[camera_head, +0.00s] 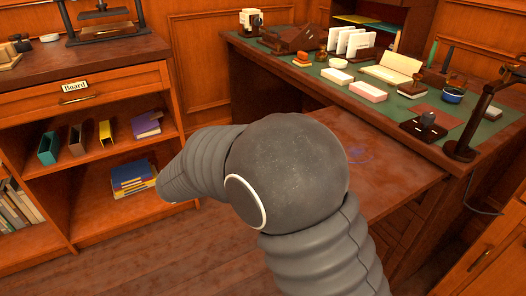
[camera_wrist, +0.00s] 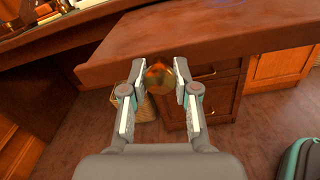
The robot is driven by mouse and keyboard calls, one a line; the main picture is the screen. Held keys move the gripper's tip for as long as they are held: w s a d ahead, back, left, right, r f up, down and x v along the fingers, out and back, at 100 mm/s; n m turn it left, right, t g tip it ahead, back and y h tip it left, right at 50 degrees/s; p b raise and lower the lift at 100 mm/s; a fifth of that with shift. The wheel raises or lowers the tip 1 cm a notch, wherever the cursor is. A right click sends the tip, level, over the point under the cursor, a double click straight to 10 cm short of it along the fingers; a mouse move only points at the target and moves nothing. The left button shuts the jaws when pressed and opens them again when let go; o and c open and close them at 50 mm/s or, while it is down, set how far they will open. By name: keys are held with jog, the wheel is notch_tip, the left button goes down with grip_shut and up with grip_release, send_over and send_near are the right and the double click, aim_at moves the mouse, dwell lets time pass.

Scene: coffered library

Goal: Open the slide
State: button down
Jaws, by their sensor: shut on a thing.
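The slide (camera_head: 390,165) is a flat reddish-brown wooden board sticking out from the desk below its green top. A faint blue mark shows on its upper face. In the wrist view the slide (camera_wrist: 215,32) spans the upper part, with its front edge facing me. A round brass knob (camera_wrist: 158,79) sits at that front edge. My gripper (camera_wrist: 160,70) has one finger on each side of the knob and is shut on it. In the head view my arm hides the gripper, the knob and part of the slide.
The desk top (camera_head: 395,105) holds papers, boxes, stamps and a dark lamp (camera_head: 470,125). Desk drawers (camera_wrist: 215,85) are below the slide. A shelf unit (camera_head: 85,110) with books stands at the left. A dark teal-edged object (camera_wrist: 300,160) is on the floor at right. Some floor between is clear.

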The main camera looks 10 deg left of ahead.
jog(key=c, duration=1.1)
grip_release()
jog(key=shift+c, duration=0.2)
jog(key=v, duration=1.2)
jog(key=shift+s, duration=0.1)
